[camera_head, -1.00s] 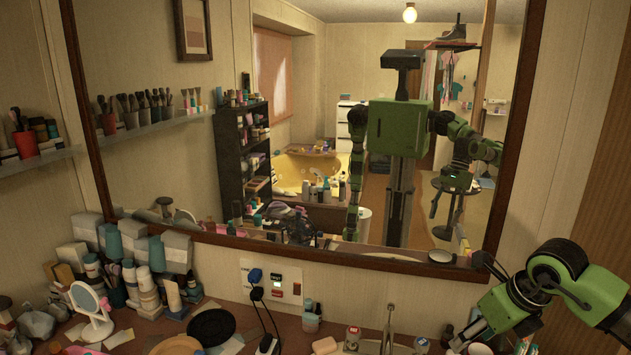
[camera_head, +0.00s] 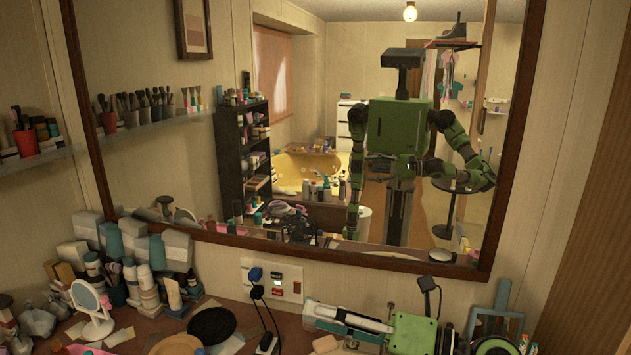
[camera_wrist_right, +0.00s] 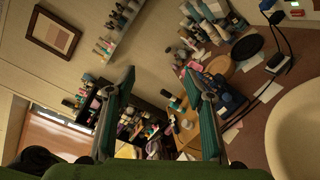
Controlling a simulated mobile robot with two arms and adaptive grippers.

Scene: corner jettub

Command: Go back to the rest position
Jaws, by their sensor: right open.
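My right gripper (camera_head: 312,318) is in front of the mirror at the lower middle of the head view, above the counter and pointing left. Its green body and arm lie to the right of the fingers. In the right wrist view its two green-padded fingers (camera_wrist_right: 158,85) stand wide apart, with nothing between them. My left gripper does not show directly in the head view; my left arm hangs down in the mirror reflection, its gripper too small to read.
The counter's left side is crowded with bottles, a small round mirror (camera_head: 92,310) and a black plate (camera_head: 211,327). A soap bar (camera_head: 325,344) lies below the right gripper. A socket panel (camera_head: 275,284) and the large framed mirror (camera_head: 300,150) are on the wall.

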